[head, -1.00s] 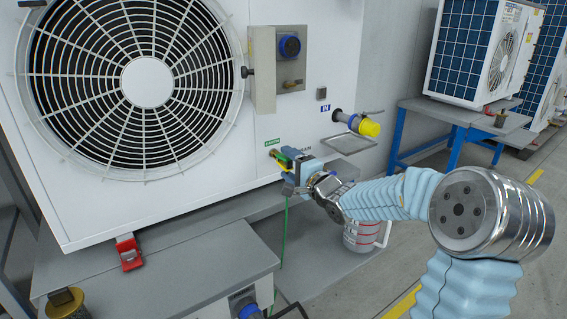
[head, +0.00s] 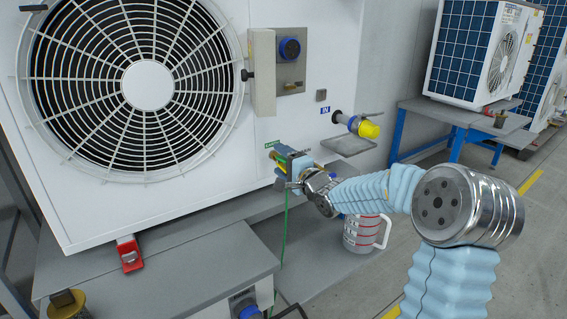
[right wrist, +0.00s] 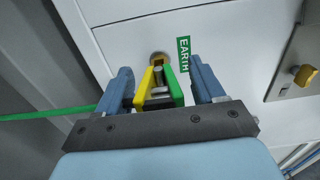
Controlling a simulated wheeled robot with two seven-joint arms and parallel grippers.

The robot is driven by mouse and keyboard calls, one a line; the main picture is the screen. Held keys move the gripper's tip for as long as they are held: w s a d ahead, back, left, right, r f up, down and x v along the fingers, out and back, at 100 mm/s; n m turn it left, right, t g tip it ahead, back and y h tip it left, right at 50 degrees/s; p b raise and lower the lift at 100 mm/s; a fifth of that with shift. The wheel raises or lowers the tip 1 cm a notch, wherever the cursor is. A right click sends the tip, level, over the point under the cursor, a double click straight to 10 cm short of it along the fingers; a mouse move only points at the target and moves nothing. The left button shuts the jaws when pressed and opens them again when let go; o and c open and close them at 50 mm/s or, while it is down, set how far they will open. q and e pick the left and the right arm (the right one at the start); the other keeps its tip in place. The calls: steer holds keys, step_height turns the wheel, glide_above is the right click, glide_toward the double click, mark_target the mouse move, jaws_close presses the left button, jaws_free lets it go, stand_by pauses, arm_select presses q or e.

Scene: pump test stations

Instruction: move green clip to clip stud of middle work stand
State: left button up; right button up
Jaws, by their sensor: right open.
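The green clip (right wrist: 174,88), with one yellow and one green side, sits at a brass stud (right wrist: 159,57) beside the green EARTH label (right wrist: 183,55) on the white unit. My right gripper (right wrist: 161,76) is open, with its two blue fingers on either side of the clip and gaps showing on both sides. In the head view my right gripper (head: 285,161) is close to the unit's front panel and mostly hides the clip. A green cable (head: 285,225) hangs below it. Another unit stands on a blue-legged work stand (head: 460,145) at right; I cannot make out a clip stud there. My left gripper is not in view.
A yellow-capped blue valve (head: 360,125) sticks out right of the gripper, above a small grey tray (head: 348,146). A measuring jug (head: 362,233) stands below my right arm. A red clamp (head: 129,254) is at the unit's foot. Floor is open between the stands.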

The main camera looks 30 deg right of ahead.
stand_by(0.9)
jaws_close()
steer(key=s, duration=0.6)
steer(key=shift+d+p, duration=0.25)
steer(key=shift+p, duration=0.05)
stand_by(0.9)
